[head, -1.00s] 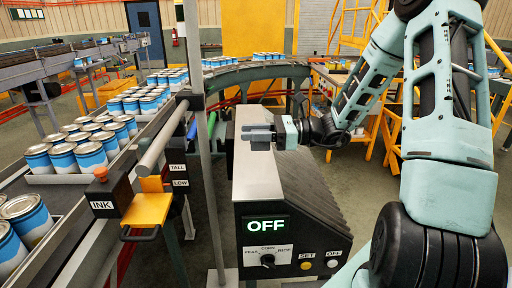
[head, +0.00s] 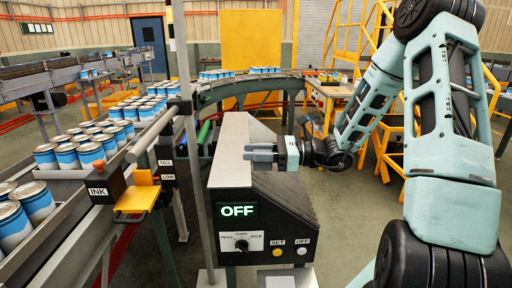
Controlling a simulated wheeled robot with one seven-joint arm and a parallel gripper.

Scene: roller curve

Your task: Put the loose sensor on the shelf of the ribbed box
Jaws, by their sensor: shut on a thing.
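The ribbed box (head: 270,190) stands in the middle, with a dark ribbed sloping side, a light grey top and a lit OFF display. Which part is its shelf I cannot tell. My gripper (head: 260,152) points left, in front of or over the right edge of the grey top; I cannot tell whether it touches. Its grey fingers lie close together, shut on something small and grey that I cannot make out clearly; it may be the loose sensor. No other loose sensor is clear. Two dark blocks labelled TALL (head: 165,152) and LOW (head: 167,177) sit on a post to the left.
A conveyor (head: 75,225) with blue and white cans runs along the left and curves behind the box. A thin grey post (head: 190,120) stands just left of the box. A yellow bracket (head: 137,198) juts out near INK.

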